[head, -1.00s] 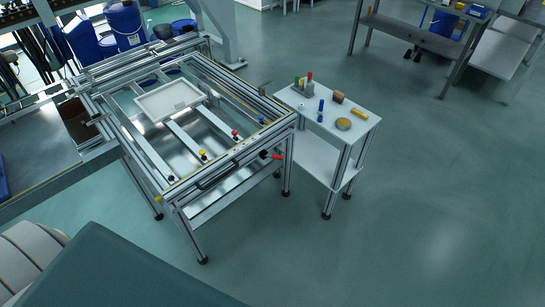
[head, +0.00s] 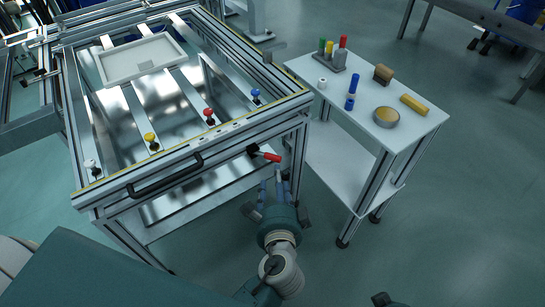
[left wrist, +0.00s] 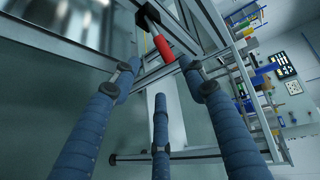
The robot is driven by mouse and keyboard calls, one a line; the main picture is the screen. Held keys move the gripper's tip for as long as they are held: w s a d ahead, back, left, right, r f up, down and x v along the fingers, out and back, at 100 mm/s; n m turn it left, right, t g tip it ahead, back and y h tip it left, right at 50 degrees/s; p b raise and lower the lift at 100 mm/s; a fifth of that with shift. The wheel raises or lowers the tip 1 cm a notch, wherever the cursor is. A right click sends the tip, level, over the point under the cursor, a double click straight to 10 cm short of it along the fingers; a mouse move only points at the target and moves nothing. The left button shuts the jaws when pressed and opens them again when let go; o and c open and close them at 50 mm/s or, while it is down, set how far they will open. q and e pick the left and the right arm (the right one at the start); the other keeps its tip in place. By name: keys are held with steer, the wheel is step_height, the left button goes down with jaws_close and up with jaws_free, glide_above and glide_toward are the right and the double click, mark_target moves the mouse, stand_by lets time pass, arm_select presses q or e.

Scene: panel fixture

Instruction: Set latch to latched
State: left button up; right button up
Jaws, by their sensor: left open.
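The latch (head: 268,155) sits on the front rail of the metal panel frame (head: 225,137), near its right corner. It has a black base and a red handle, which points right and slightly down in the head view. In the left wrist view the red handle (left wrist: 163,46) slants down to the right from its black base. My left gripper (head: 276,187) is open and empty, just below and in front of the handle. Its fingers (left wrist: 158,75) are spread around the space before the handle, apparently without touching it. My right gripper is not recognisable in view.
A black bar handle (head: 165,178) runs along the frame's front, left of the latch. White, yellow, red and blue knobs line the front rail. A white side table (head: 340,112) with bottles and a round tin stands close on the right.

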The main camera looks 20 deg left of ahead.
mark_target(273, 159)
arm_select(q)
steer(key=x, duration=0.5)
steer(key=b+x, duration=0.1)
steer(key=x, duration=0.4)
steer(key=shift+w+a+r, duration=0.15)
steer(key=shift+w+a, duration=0.1)
steer(key=shift+w, duration=0.05)
arm_select(e)
steer(key=v, duration=0.3)
steer(key=w+v, duration=0.1)
steer(key=v, duration=0.1)
steer(key=shift+r, duration=0.3)
arm_select(q)
jaws_close()
